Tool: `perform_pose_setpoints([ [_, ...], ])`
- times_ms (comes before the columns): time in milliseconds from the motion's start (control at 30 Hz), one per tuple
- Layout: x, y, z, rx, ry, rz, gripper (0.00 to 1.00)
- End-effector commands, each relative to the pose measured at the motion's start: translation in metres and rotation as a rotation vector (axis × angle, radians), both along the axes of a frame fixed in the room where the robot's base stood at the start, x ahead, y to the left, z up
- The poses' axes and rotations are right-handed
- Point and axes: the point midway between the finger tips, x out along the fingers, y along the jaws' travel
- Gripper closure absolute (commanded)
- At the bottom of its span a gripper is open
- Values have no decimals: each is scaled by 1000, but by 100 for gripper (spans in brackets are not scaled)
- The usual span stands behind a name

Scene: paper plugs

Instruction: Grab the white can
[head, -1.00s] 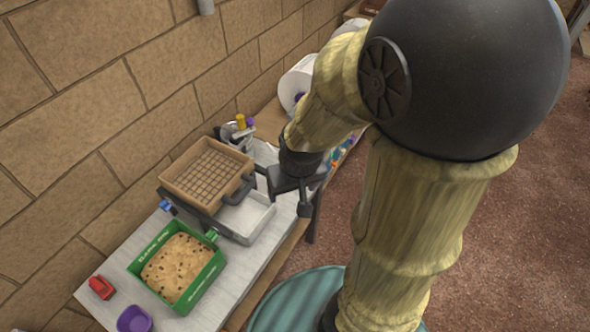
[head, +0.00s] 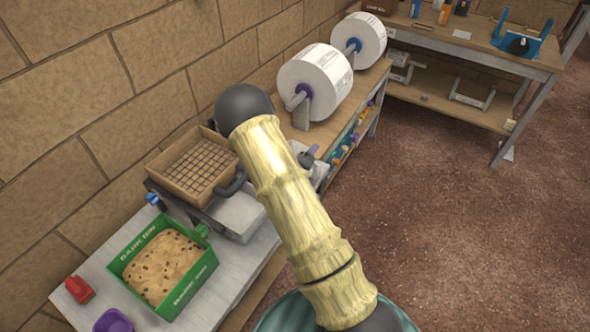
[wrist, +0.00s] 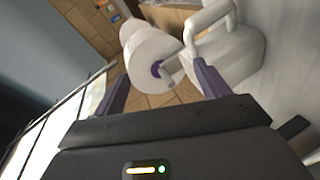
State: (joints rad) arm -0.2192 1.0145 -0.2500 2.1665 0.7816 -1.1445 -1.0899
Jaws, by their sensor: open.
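In the wrist view a white can-like vessel (wrist: 235,52) with a thick looped handle stands at the upper right, just beyond my right finger. My gripper (wrist: 160,72) is open, with its two dark purple fingers apart and nothing held between them. The vessel lies mostly to the right of the gap between the fingers, and I cannot tell whether the right finger touches it. In the head view my arm covers the middle of the bench, and I cannot clearly make out the vessel there.
Large white paper rolls (head: 315,83) stand on the wooden bench by the brick wall. A brown mesh-bottomed tray (head: 192,170), a green box (head: 126,268) of speckled dough, a red item (head: 79,289) and a purple cup (head: 113,321) lie left. Open floor (head: 430,240) lies right.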

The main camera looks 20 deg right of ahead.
Motion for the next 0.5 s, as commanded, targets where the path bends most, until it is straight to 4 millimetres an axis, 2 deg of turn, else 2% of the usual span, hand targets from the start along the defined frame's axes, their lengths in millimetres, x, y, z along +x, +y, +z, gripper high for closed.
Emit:
perform_pose_setpoints([
  [33, -2, -5, -18, -96, 8, 1, 25],
  [200, -6, -16, -29, -344, 12, -6, 25],
  [333, -8, -17, -29, -418, 13, -10, 25],
  [500, -8, -18, -27, -423, 13, -10, 25],
])
